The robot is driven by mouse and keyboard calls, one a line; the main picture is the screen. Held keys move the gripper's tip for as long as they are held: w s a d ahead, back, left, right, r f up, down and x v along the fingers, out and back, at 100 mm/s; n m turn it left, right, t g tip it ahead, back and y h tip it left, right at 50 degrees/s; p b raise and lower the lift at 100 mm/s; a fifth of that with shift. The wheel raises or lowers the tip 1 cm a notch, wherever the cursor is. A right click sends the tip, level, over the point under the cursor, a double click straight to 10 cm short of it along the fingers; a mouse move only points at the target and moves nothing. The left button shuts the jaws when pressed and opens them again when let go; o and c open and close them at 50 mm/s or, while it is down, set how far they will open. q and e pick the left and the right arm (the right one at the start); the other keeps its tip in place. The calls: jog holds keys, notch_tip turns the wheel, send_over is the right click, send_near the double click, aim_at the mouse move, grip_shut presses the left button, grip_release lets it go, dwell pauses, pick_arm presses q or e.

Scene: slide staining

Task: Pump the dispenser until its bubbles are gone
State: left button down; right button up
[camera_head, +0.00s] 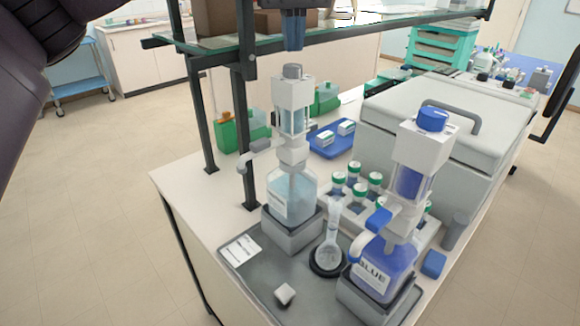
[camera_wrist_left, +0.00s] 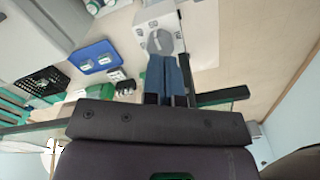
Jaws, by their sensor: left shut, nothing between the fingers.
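A bottle-top dispenser with pale liquid (camera_head: 292,195) stands in a grey holder on the bench. Its white pump head (camera_head: 292,92) has a clear barrel and a grey top knob (camera_head: 292,71). Bubbles are too small to make out. My left gripper (camera_head: 293,42) points down just above the knob, shut and empty, with a small gap in the head view. In the left wrist view its blue fingers (camera_wrist_left: 163,75) reach toward the white pump head (camera_wrist_left: 157,22). A second dispenser with blue liquid (camera_head: 408,182) and a blue cap stands to the right. My right gripper is out of view.
A glass shelf (camera_head: 345,33) on dark posts stands close behind my left gripper. A flask (camera_head: 328,250), a rack of green-capped vials (camera_head: 358,185) and a large grey box (camera_head: 450,112) crowd the bench.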

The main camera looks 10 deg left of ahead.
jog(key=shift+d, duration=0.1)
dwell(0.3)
pick_arm(q)
jog(key=shift+r+p, duration=0.65)
jog(key=shift+r, duration=0.65)
jog(key=shift+r+p, duration=0.75)
jog(key=shift+r, duration=0.55)
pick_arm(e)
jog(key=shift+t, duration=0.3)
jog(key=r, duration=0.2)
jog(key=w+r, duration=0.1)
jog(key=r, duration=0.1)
pick_arm(q)
jog(key=shift+f, duration=0.1)
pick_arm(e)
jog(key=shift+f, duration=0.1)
pick_arm(q)
jog(key=shift+s, duration=0.1)
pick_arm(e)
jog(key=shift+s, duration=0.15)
